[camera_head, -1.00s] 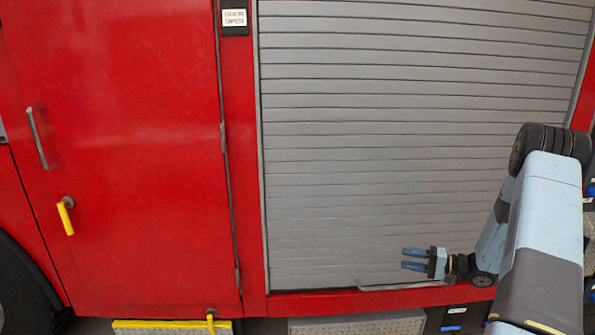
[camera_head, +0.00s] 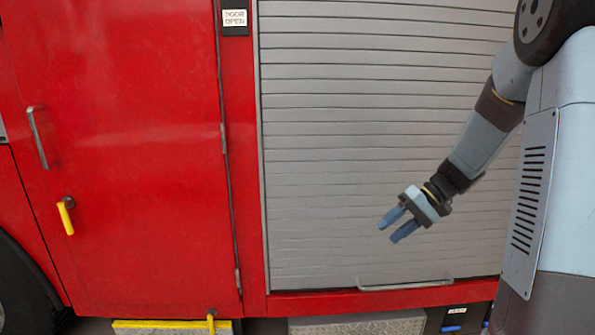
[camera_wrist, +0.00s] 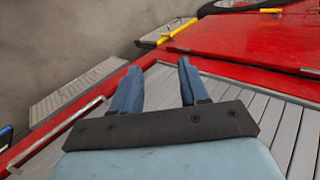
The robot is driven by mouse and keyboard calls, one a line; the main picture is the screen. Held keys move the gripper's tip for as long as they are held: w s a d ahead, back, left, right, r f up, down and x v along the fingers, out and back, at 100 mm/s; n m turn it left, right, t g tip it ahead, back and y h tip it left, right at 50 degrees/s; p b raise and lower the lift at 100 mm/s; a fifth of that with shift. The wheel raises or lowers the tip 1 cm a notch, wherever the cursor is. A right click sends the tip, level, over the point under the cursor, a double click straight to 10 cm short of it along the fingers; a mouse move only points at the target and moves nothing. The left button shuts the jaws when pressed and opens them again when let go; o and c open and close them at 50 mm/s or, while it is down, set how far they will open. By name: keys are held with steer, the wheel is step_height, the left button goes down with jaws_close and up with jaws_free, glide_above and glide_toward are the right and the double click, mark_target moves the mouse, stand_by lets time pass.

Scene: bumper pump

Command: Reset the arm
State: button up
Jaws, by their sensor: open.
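My gripper (camera_head: 392,227) is open with two blue fingers parted and nothing between them. In the head view it hangs in front of the lower part of a grey roller shutter (camera_head: 350,150), pointing down and left. In the wrist view my gripper (camera_wrist: 155,78) shows its two fingers apart against the shutter slats (camera_wrist: 225,95) and the red truck body. My arm comes in from the right of the head view and hides the shutter's right side.
A bar handle (camera_head: 405,285) runs along the shutter's bottom, below my gripper. To the left is a red door (camera_head: 130,160) with a grey handle (camera_head: 38,137) and a yellow lever (camera_head: 66,215). Metal steps (camera_head: 358,325) lie along the bottom.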

steer(key=s+r+t+h, duration=0.3)
steer(key=s+r, duration=0.3)
steer(key=s, duration=0.5)
steer(key=s+r+t+h, duration=0.3)
steer(key=s+r+h, duration=0.3)
steer(key=s, duration=0.4)
steer(key=shift+s+a+r, duration=0.3)
steer(key=shift+s+r, duration=0.1)
steer(key=shift+r, duration=0.2)
